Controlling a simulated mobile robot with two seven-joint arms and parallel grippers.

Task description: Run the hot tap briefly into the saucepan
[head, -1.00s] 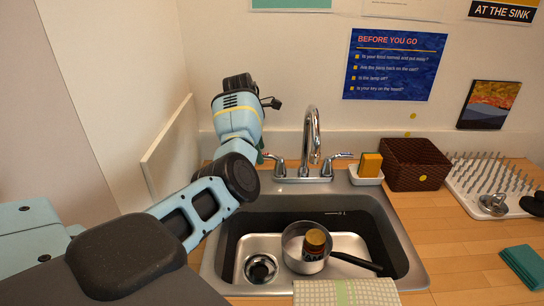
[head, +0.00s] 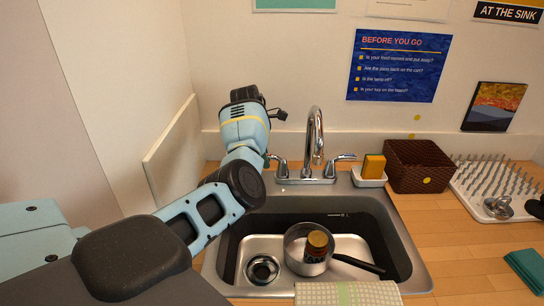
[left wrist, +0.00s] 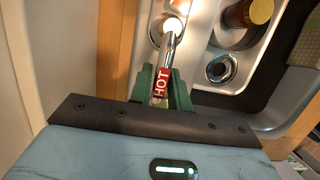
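The chrome tap (head: 315,140) stands at the back of the sink with a lever on each side. My left gripper (head: 267,160) is at its left lever; the head view shows little of the fingers. In the left wrist view, the green fingers (left wrist: 161,88) sit close on both sides of the hot lever (left wrist: 160,86), which has a red HOT label, and look shut on it. The saucepan (head: 294,243) sits in the sink basin, with a dark jar (head: 316,246) with a yellow lid inside. No water shows below the spout. My right gripper is out of view.
The sink (head: 408,270) has a drain (head: 262,269) left of the saucepan. A dish with a sponge (head: 374,166), a brown basket (head: 418,168) and a drying rack (head: 490,185) stand to the right. A cloth (head: 345,293) hangs at the front edge. A wall is close on the left.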

